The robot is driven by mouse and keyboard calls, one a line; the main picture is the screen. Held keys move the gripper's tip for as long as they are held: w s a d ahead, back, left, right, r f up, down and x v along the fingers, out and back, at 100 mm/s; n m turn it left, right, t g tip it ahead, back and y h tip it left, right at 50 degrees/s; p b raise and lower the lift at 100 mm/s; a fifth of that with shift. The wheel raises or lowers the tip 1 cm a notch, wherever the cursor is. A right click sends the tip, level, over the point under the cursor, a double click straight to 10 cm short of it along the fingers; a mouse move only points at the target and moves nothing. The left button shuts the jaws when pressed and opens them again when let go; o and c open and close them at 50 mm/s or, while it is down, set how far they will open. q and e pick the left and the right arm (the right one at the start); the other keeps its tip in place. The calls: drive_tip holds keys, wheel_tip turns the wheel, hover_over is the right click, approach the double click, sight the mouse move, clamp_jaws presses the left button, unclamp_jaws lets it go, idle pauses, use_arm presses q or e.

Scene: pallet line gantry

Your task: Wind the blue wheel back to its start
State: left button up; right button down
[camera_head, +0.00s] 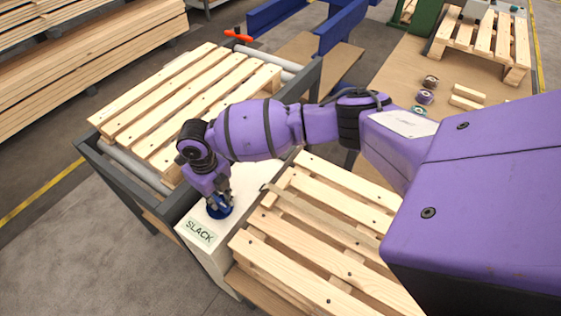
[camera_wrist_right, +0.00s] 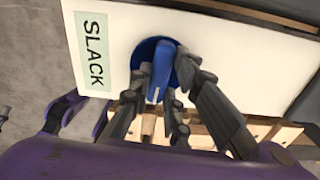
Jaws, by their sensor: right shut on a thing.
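The blue wheel (camera_head: 219,212) sits on top of a white box (camera_head: 243,181) beside a green label reading SLACK. In the right wrist view the blue wheel (camera_wrist_right: 150,50) shows a raised blue grip across it. My right gripper (camera_head: 217,201) reaches down onto the wheel from above. In the right wrist view the right gripper (camera_wrist_right: 160,92) has its dark fingers on both sides of the blue grip, shut on it. The fingers and wrist hide part of the wheel. My left gripper is in neither view.
A wooden pallet (camera_head: 190,95) lies on a grey roller frame (camera_head: 110,175) left of the box. Another pallet (camera_head: 320,240) lies close on the right. Several small round parts, including a purple one (camera_head: 425,97), lie on a board at upper right. Stacked planks (camera_head: 80,45) stand at upper left.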

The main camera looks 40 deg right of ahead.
sight(217, 200)
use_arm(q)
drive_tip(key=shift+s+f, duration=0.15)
use_arm(e)
drive_tip(key=shift+w+r+n, duration=0.1)
drive_tip(key=shift+r+n, duration=0.05)
drive_tip(key=shift+n, duration=0.35)
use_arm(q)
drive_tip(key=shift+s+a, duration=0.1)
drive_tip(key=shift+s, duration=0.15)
use_arm(e)
drive_tip(key=c, duration=1.6)
unclamp_jaws()
drive_tip(key=shift+c, duration=0.2)
drive_tip(key=shift+r, duration=0.1)
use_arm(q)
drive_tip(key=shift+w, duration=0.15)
use_arm(e)
wheel_tip(217, 200, up, 12)
